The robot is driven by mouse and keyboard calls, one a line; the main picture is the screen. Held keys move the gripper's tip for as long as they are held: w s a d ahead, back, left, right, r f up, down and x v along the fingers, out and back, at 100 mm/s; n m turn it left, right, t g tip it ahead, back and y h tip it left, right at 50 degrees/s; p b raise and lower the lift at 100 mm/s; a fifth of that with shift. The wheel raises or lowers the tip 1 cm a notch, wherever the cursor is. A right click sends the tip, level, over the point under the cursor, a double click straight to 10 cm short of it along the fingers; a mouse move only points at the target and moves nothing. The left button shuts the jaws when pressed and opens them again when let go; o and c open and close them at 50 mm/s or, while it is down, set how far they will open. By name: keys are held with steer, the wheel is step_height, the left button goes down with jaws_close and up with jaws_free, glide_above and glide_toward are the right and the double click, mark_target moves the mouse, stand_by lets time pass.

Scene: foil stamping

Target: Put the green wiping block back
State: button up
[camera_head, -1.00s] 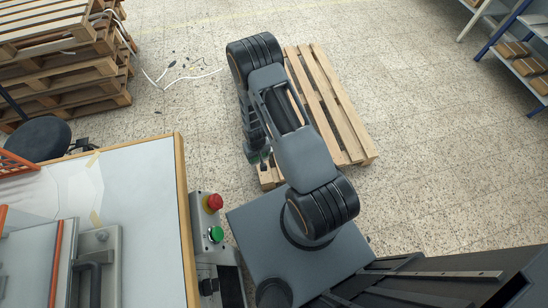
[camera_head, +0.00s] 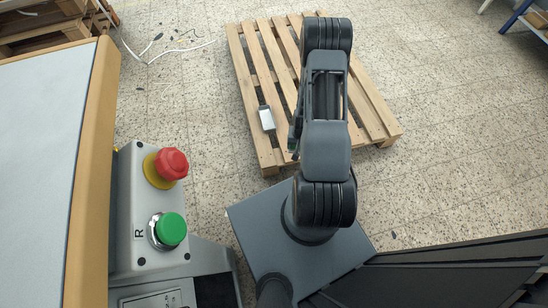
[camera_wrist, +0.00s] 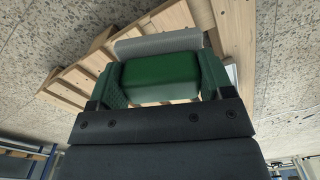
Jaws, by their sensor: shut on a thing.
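The green wiping block (camera_wrist: 160,76) is in the wrist view, with a grey strip along its far side. My gripper (camera_wrist: 159,88) is shut on it, with one green finger at each side of the block. In the head view my gripper (camera_head: 296,132) shows only as a dark sliver left of my arm, above the wooden pallet. The block cannot be made out there; my arm hides that spot.
The wooden pallet (camera_head: 252,85) lies on the tiled floor below my arm. A small white-and-grey item (camera_head: 266,118) lies on it. At the left are a table (camera_head: 35,150) and a control box (camera_head: 137,230) with red and green buttons. Open floor lies right.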

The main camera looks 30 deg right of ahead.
steer(key=shift+s+d+f+b, duration=0.15)
steer(key=shift+d+f+b, duration=0.15)
steer(key=shift+f, duration=0.35)
steer(key=shift+s+d+f+b, duration=0.2)
steer(key=shift+f+b, duration=0.15)
steer(key=shift+f, duration=0.25)
steer(key=shift+w+f+m+b, duration=0.2)
steer(key=shift+f+m+b, duration=0.05)
steer(key=shift+m+b, duration=0.05)
steer(key=w+a+f+b, duration=0.2)
steer(key=w+f, duration=0.1)
steer(key=w+a+f+b, duration=0.2)
steer(key=w+f, duration=0.1)
steer(key=w, duration=0.1)
steer(key=w+a+f+b, duration=0.2)
steer(key=w+a+f, duration=0.1)
steer(key=w, duration=0.1)
steer(key=shift+f, duration=0.15)
steer(key=shift+w+f+b, duration=0.2)
steer(key=shift+f+b, duration=1.1)
steer(key=shift+f, duration=0.4)
